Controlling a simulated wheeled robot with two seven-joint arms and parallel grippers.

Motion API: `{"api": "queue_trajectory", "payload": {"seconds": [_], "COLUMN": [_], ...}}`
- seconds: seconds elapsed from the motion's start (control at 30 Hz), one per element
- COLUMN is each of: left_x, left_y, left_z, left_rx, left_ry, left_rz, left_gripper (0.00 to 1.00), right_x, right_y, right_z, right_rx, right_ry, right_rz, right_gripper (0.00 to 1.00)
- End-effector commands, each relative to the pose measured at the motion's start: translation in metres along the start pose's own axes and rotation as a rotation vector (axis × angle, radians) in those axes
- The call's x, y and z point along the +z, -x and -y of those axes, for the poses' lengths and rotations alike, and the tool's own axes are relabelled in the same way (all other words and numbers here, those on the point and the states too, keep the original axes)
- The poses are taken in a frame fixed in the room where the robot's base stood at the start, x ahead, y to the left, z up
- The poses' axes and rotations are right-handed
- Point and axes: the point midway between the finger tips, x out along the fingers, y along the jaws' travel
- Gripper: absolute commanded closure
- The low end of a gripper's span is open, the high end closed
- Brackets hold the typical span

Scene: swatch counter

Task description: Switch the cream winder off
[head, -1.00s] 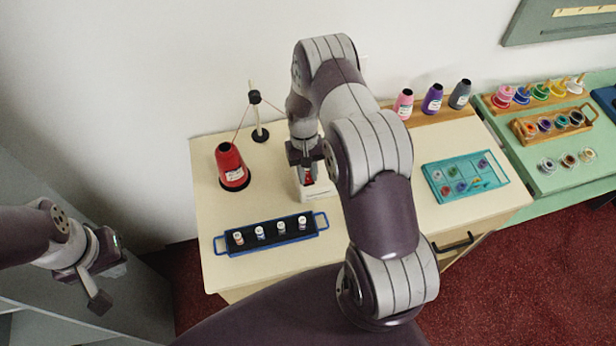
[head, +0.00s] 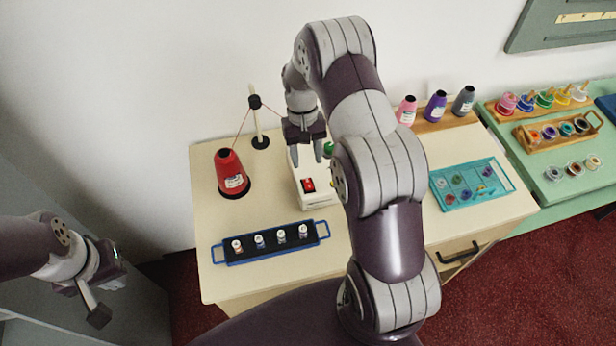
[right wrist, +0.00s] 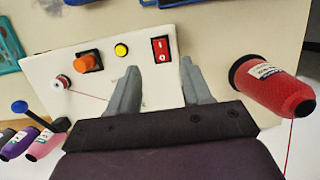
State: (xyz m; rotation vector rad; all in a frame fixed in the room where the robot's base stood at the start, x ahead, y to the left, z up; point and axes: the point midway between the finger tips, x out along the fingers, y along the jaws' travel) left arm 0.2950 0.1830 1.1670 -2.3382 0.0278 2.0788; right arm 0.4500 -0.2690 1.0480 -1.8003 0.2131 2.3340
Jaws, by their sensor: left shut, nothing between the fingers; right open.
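The cream winder (head: 318,198) is a pale box on the cream counter, partly hidden by my right arm. Its red rocker switch (head: 308,185) shows on the near left of its top. In the right wrist view the winder (right wrist: 145,82) carries the red switch (right wrist: 160,48), a yellow button (right wrist: 121,50) and an orange knob (right wrist: 89,61). I cannot tell which side of the rocker is pressed. My right gripper (head: 306,158) is open and empty above and behind the switch, apart from it. My left gripper (head: 98,312) is shut and empty, off the counter's left side.
A red thread cone (head: 231,172) stands left of the winder, with a thread stand (head: 258,125) behind. A blue tray (head: 270,243) with several small spools lies in front. A teal tray (head: 470,184) lies right. More cones (head: 435,106) stand at the back.

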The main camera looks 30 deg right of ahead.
Motion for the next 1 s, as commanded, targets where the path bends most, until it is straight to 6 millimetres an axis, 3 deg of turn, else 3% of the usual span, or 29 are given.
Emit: {"api": "queue_trajectory", "payload": {"seconds": [0.07, 0.13, 0.27, 0.87, 0.93, 1.0], "left_x": [0.000, -0.003, -0.004, -0.004, -0.004, -0.002], "left_y": [0.002, 0.022, 0.030, 0.028, 0.027, 0.014], "left_z": [0.000, 0.000, 0.000, 0.000, 0.000, 0.000], "left_rx": [0.000, 0.000, 0.000, 0.000, 0.000, 0.000], "left_ry": [0.000, 0.000, 0.000, 0.000, 0.000, 0.000], "left_rz": [-0.001, 0.000, -0.002, -0.001, -0.001, -0.001], "left_gripper": [1.00, 1.00, 1.00, 1.00, 1.00, 1.00], "right_x": [0.000, 0.003, 0.002, -0.004, 0.015, 0.040], "right_y": [0.020, 0.040, 0.047, 0.039, 0.025, 0.019], "right_z": [0.000, 0.000, 0.000, 0.000, 0.000, 0.006], "right_rx": [0.000, 0.000, 0.000, 0.000, 0.001, 0.005], "right_ry": [0.000, 0.000, 0.000, 0.004, 0.009, 0.034], "right_rz": [-0.001, 0.003, 0.004, -0.032, -0.035, -0.075], "right_gripper": [0.51, 0.51, 0.51, 0.51, 0.51, 0.51]}}
